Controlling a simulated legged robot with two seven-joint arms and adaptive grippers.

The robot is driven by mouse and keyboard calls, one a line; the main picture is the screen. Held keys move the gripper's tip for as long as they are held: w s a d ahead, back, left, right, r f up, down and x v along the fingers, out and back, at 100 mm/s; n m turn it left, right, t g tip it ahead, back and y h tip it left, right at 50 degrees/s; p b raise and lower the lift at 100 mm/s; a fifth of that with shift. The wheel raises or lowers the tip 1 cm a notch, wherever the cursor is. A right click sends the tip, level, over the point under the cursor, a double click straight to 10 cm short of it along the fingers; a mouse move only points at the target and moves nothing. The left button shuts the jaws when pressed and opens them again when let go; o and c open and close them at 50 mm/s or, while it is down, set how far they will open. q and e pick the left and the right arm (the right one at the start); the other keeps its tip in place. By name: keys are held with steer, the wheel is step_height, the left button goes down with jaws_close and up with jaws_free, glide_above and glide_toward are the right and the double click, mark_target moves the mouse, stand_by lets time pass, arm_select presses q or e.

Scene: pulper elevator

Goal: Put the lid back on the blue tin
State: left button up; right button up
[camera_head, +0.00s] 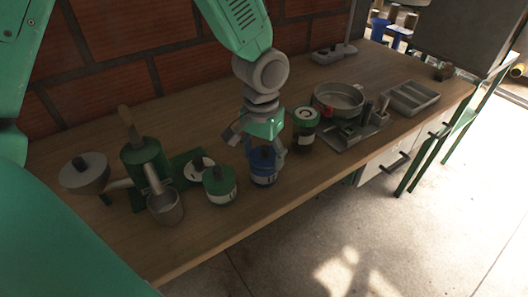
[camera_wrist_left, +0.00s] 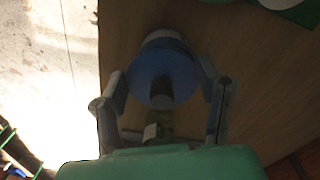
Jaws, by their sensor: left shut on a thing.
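The blue tin (camera_head: 264,180) stands upright near the front edge of the wooden table, with a white label on its side. Its round blue lid (camera_wrist_left: 150,76) with a dark knob (camera_wrist_left: 162,94) fills the middle of the left wrist view, over the pale tin body (camera_wrist_left: 165,37). The lid appears to sit on the tin's top; I cannot tell whether it is fully seated. My left gripper (camera_head: 262,146) comes down over the tin from above. Its two fingers are on opposite sides of the blue lid, shut on it (camera_wrist_left: 165,90). My right gripper is not in view.
A green tin (camera_head: 220,190) and a white round piece (camera_head: 199,169) stand left of the blue tin. Another green tin (camera_head: 305,138) stands to its right. A green pulper machine (camera_head: 147,160) is farther left. A metal pan (camera_head: 338,99) and a grey tray (camera_head: 411,97) are at right.

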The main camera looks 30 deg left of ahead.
arm_select(q)
steer(key=shift+a, duration=0.1)
steer(key=shift+d, duration=0.2)
steer(key=shift+a+p, duration=0.4)
steer(key=shift+p, duration=0.05)
stand_by(0.3)
steer(key=shift+d+f, duration=0.1)
steer(key=shift+f, duration=0.1)
stand_by(1.0)
steer(key=shift+p, duration=0.65)
steer(key=o, duration=1.4)
steer(key=shift+c, duration=0.2)
steer(key=shift+r, duration=0.1)
